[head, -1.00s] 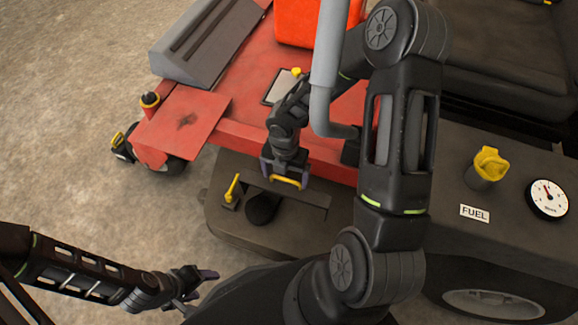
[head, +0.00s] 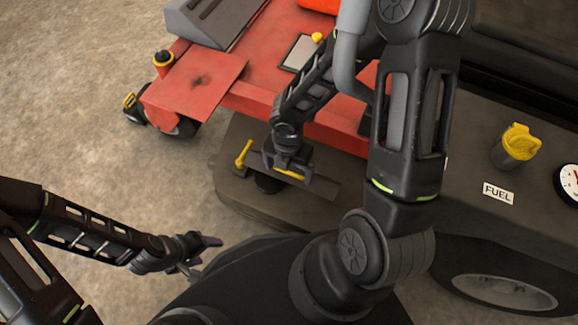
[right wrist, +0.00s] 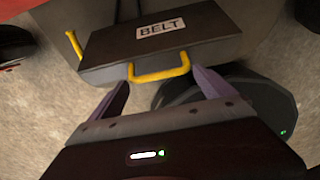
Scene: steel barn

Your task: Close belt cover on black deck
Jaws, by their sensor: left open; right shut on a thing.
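The belt cover is a dark lid (head: 322,189) at the deck's near side. In the right wrist view its top (right wrist: 205,30) carries a BELT label, with a yellow handle (right wrist: 160,68) on its front edge. The black deck (head: 240,203) lies below the red body. A round dark part (head: 268,186) still shows partly under the cover, so the cover is not flush there. My left gripper (head: 203,257) is open and empty, left of the deck.
A yellow lever (head: 243,153) stands beside the cover; it also shows in the right wrist view (right wrist: 74,44). The red mower body (head: 270,90) is behind. A yellow fuel cap (head: 517,142) and FUEL label are at the right. Concrete floor at left is free.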

